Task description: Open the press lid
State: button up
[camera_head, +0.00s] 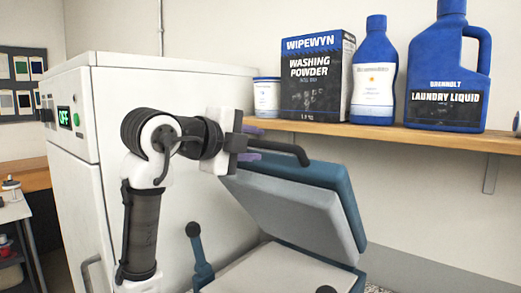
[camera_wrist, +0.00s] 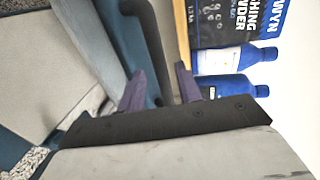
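The press lid (camera_head: 290,208) is blue on top with a pale grey underside. It stands raised and tilted, with a wide gap above the pale press bed (camera_head: 285,272). Its black bar handle (camera_head: 285,148) sticks out from the lid's upper edge. My gripper (camera_head: 256,143) is at the free end of this handle, with its purple fingers apart. In the wrist view, the handle (camera_wrist: 154,42) runs between the spread fingers of my gripper (camera_wrist: 160,82), with gaps beside it. Contact with the handle cannot be told.
A wooden shelf (camera_head: 430,140) behind the lid holds a washing powder box (camera_head: 318,75), a blue bottle (camera_head: 374,75), a laundry liquid jug (camera_head: 445,70) and a small white tub (camera_head: 267,97). A white cabinet (camera_head: 170,85) stands behind my arm. A blue lever (camera_head: 201,262) rises beside the bed.

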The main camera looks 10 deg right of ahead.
jog(key=b+v, duration=0.2)
jog(key=v, duration=0.8)
jog(key=shift+s, duration=0.2)
jog(key=shift+a, duration=0.15)
